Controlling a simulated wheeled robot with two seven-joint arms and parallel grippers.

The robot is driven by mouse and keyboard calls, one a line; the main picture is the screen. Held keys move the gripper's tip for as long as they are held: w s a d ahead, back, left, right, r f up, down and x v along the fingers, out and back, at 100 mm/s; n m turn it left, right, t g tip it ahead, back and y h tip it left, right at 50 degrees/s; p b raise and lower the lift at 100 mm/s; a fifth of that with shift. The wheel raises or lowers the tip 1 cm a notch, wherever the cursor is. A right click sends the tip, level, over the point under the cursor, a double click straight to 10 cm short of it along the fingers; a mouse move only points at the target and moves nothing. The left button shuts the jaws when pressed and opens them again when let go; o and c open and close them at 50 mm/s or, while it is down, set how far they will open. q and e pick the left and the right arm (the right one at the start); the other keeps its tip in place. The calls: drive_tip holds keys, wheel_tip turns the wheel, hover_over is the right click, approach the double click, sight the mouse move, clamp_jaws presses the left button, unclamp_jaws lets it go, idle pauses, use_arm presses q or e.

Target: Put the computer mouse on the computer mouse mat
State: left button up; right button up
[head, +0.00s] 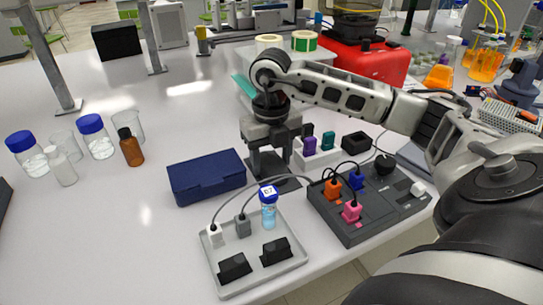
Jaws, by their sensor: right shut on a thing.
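My right gripper (270,162) reaches in from the right and points down behind the grey tray, between the dark blue case and the small white rack. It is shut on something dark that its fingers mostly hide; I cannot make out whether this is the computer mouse. No mouse shows clearly elsewhere. My left gripper is not in view.
Close by are the blue case (206,177), a grey tray (289,272) with a vial (268,212) and plugs, a dark control box (345,225) with coloured plugs, and a white rack (318,158). Bottles (96,137) stand at left. The table's front left is clear.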

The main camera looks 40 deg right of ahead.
sight(271, 159)
drive_tip(key=shift+f, duration=0.2)
drive_tip(key=o, duration=1)
drive_tip(key=shift+r, duration=0.15)
wheel_tip(271, 159, up, 12)
drive_tip(key=shift+r+p, duration=0.1)
drive_tip(key=shift+p, duration=0.45)
